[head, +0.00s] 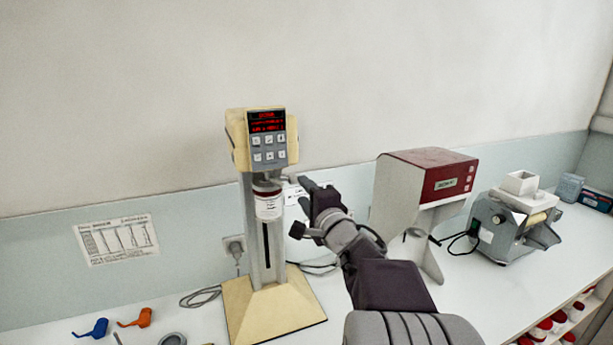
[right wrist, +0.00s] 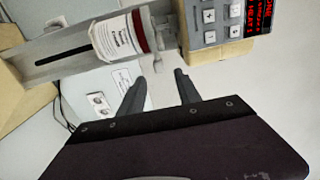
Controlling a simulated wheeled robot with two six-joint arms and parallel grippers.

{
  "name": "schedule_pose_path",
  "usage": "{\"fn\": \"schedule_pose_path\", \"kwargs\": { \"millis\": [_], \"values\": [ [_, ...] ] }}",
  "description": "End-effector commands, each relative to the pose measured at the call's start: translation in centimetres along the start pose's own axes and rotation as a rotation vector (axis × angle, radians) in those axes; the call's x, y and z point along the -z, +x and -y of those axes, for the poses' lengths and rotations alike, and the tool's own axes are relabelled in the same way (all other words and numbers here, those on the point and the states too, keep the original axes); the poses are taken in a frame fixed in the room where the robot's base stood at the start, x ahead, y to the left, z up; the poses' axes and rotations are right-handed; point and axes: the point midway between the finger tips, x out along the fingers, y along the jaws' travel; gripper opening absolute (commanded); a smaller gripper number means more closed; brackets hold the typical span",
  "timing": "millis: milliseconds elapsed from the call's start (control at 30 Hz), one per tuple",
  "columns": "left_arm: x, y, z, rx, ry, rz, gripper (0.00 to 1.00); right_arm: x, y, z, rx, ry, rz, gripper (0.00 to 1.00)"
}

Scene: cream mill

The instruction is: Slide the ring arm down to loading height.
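The cream mill (head: 266,235) stands on the bench, with a cream head, a grey column and a wide cream base. A white jar with a dark red band (head: 269,207) hangs upright below the head, in front of the column; the jar also shows in the right wrist view (right wrist: 115,40). The grey ring arm (head: 292,180) is high on the column at the jar's top, its handle end pointing right; it also shows in the right wrist view (right wrist: 157,66). My right gripper (head: 304,190) is open beside the handle, whose end lies just ahead of the fingertips. My left gripper is out of view.
A red and white machine (head: 430,175) and a grey roller machine (head: 513,222) stand to the right. A blue scoop (head: 95,328) and an orange scoop (head: 139,318) lie at the front left. A cable runs to the wall socket behind the mill.

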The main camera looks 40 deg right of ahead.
Motion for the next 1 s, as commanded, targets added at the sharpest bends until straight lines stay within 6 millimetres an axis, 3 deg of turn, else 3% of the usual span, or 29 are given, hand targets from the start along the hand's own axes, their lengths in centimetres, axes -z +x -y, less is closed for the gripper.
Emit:
{"fn": "schedule_pose_path", "kwargs": {
  "millis": [167, 500, 867, 1000],
  "values": [
    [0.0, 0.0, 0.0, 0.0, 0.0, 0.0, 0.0, 0.0, 1.4, -0.1, -0.003, 0.001, 0.001, 0.4],
    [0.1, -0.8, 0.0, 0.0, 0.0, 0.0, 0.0, 0.0, 8.0, -0.1, -0.005, 0.0, 0.0, 0.4],
    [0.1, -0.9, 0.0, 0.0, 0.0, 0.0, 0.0, 0.0, 9.1, -0.2, -0.003, -0.001, -0.002, 0.4],
    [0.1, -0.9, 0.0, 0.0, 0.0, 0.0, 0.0, 0.0, 9.1, -0.2, -0.003, -0.001, -0.002, 0.07]
  ]
}}
